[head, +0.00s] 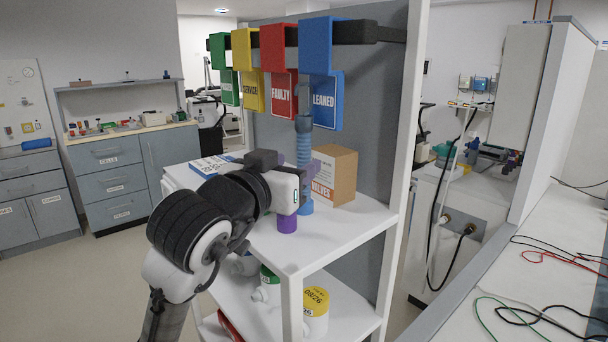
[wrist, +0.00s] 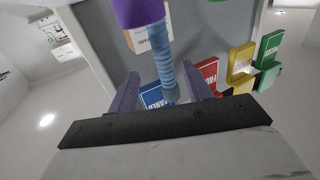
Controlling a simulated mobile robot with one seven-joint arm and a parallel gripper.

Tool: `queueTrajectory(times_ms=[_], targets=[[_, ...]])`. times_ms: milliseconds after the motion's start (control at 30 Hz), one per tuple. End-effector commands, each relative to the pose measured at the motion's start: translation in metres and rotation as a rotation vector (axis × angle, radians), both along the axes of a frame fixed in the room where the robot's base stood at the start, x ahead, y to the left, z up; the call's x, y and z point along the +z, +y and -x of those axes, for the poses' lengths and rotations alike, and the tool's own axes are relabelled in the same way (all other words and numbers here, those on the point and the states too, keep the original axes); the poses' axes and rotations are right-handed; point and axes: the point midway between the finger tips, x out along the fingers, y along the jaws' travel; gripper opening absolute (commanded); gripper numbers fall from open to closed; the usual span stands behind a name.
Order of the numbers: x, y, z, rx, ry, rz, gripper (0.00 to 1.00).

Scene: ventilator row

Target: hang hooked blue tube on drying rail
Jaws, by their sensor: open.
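The ribbed blue tube (head: 305,158) stands roughly upright in front of the shelf's back panel. A grey piece at its top runs up towards the dark drying rail (head: 374,33), between the red and blue tags; whether it rests on the rail I cannot tell. My gripper (head: 296,177) is at the tube's lower half, jaws open. In the wrist view, the tube (wrist: 166,62) passes between the two purple fingers (wrist: 160,92), with visible gaps.
Green, yellow, red and blue tags (head: 322,98) hang along the rail. A cardboard box (head: 335,176) stands close right of the tube on the white shelf (head: 335,229). A white post (head: 403,160) bounds the shelf at right. Tubs (head: 315,312) sit on the lower shelf.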

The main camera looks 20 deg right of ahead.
Motion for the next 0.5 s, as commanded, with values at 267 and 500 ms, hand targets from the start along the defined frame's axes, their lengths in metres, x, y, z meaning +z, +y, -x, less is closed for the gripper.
queueTrajectory(times_ms=[267,500], targets=[[0.001,-0.018,-0.023,0.0,0.003,0.0,0.5],[-0.002,-0.037,-0.041,0.001,-0.001,0.001,0.5]])
